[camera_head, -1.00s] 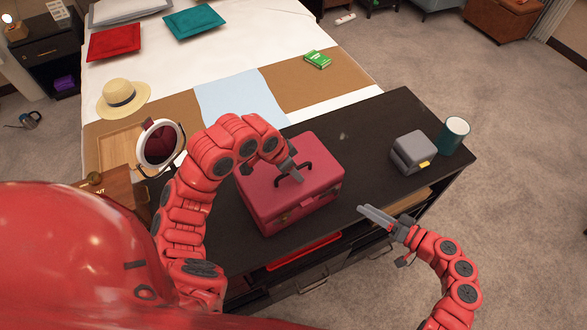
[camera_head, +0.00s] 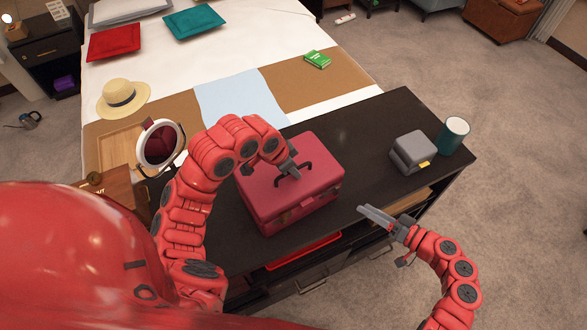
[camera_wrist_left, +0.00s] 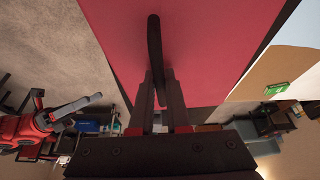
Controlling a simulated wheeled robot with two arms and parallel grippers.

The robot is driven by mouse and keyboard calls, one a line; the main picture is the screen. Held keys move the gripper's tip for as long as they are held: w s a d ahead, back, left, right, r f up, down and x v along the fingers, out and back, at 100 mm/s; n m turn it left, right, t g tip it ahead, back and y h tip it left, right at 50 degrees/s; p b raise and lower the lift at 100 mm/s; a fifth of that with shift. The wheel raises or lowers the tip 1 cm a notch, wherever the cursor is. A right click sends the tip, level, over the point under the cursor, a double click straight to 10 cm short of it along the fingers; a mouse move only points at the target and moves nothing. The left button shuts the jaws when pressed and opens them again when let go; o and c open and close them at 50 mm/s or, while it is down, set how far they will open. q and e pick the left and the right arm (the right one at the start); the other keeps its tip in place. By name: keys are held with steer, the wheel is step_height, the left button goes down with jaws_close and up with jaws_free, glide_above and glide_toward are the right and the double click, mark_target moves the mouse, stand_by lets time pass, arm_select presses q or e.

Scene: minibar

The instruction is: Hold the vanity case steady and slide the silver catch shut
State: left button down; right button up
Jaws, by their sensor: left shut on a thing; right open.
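The red vanity case (camera_head: 318,182) stands closed-looking on the dark counter, with a black handle on its lid. My left gripper (camera_head: 290,173) is at the top of the case and shut on the handle; in the left wrist view the black handle (camera_wrist_left: 154,50) runs between its fingers (camera_wrist_left: 158,90). The front of the case faces my body; small catch details there are too small to tell open from shut. My right gripper (camera_head: 375,215) is open and empty, to the right of the case near the counter's front edge, apart from it.
A grey box (camera_head: 412,152) with a yellow tag and a teal cup (camera_head: 453,135) stand on the counter's right end. A round mirror (camera_head: 160,145) stands at the left. An open drawer with red inside (camera_head: 303,252) lies below the case. Counter between case and grey box is clear.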

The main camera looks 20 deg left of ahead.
stand_by(0.9)
steer(key=shift+w+d+f, duration=0.1)
steer(key=shift+w+d, duration=0.05)
steer(key=shift+d, duration=0.05)
steer(key=c, duration=0.5)
steer(key=w+d+m, duration=0.1)
steer(key=m, duration=0.1)
steer(key=d+f+m, duration=0.1)
steer(key=w+d+f+m+t, duration=0.1)
steer(key=m, duration=0.1)
steer(key=shift+w+d+m+y, duration=0.1)
steer(key=shift+w+m+y, duration=0.2)
steer(key=shift+y, duration=0.1)
jaws_close()
steer(key=shift+w+d+m+t+y, duration=0.15)
steer(key=shift+w+d+m+y, duration=0.15)
steer(key=shift+m, duration=0.7)
steer(key=shift+w+d+m+t+y, duration=0.15)
steer(key=shift+d+m+y, duration=0.1)
steer(key=shift+m, duration=0.75)
